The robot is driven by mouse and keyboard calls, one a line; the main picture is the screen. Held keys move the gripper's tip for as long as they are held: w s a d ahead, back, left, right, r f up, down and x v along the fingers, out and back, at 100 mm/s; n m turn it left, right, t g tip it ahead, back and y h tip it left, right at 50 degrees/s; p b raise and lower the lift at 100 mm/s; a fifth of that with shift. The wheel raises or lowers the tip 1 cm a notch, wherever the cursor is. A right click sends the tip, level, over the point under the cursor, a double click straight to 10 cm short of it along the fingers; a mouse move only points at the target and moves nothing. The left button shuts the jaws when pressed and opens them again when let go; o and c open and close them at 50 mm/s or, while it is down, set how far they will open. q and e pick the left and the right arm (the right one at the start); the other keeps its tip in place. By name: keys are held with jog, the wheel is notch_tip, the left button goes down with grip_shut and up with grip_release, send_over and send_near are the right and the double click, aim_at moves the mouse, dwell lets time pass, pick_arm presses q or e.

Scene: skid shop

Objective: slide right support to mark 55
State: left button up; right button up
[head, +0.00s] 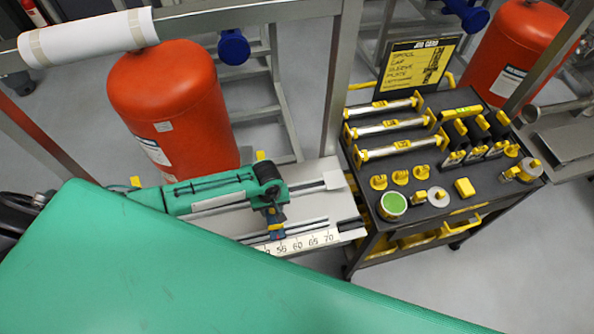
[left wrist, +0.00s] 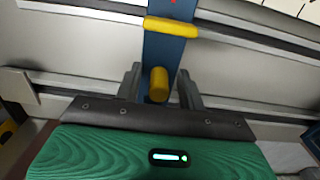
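The right support is a blue upright piece (head: 274,222) on the slotted grey bench (head: 310,178), just behind the white scale strip (head: 312,239). Its foot stands close to the 55 figure; the exact reading is too small to tell. My left gripper (head: 271,204) is over it from behind. In the left wrist view the blue support (left wrist: 170,55) carries a yellow bar (left wrist: 171,27) and a yellow knob (left wrist: 158,85). The left gripper's dark fingers (left wrist: 160,88) stand on either side of the knob, with gaps to it. My right gripper is not in view.
A black tool cart (head: 430,215) with yellow-tipped bars, blocks and a green-topped tin stands close to the bench's right end. Red tanks (head: 190,110) stand behind. A metal post (head: 342,80) rises behind the bench. A green surface hides the scale's left part.

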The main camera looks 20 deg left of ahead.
pick_arm(q)
jog(key=shift+r+p, duration=1.1)
jog(key=shift+r, duration=2.45)
